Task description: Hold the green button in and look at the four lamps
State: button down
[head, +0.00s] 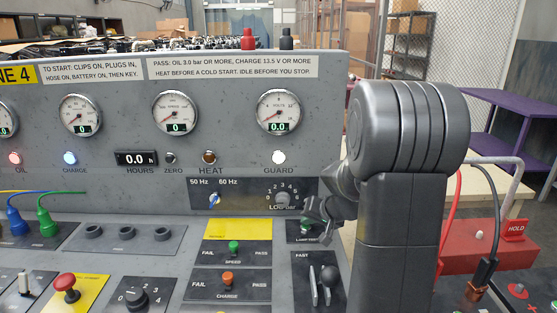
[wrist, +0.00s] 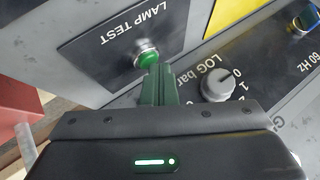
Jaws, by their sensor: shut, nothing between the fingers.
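The green button (wrist: 148,58) is on the LAMP TEST plate in the wrist view; in the head view its plate (head: 303,238) is partly hidden by my gripper (head: 318,218). My gripper (wrist: 158,78) is shut and empty, its fingertips at the button's edge. Whether they touch it or it is pressed in, I cannot tell. In the head view the OIL lamp (head: 15,158) glows red, the CHARGE lamp (head: 70,158) glows blue and the GUARD lamp (head: 279,157) glows white. The HEAT lamp (head: 209,157) looks dark brown, apparently unlit.
The load knob (wrist: 217,85) is close beside the fingers in the wrist view. Gauges (head: 278,112) line the upright panel. A red box (head: 480,240) with a HOLD sign is right of my arm.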

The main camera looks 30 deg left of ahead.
jog(key=shift+r, duration=0.1)
jog(key=shift+r+p, duration=0.55)
jog(key=shift+r, duration=0.35)
jog(key=shift+r+p, duration=1.6)
jog(key=shift+r, duration=0.9)
jog(key=shift+f+b, duration=0.95)
jog(key=shift+f, duration=0.45)
jog(key=shift+r+p, duration=0.45)
jog(key=shift+p, duration=0.25)
jog(key=shift+r+p, duration=0.25)
jog(key=shift+p, duration=0.7)
jog(key=shift+r+p, duration=0.1)
jog(key=shift+p, duration=0.3)
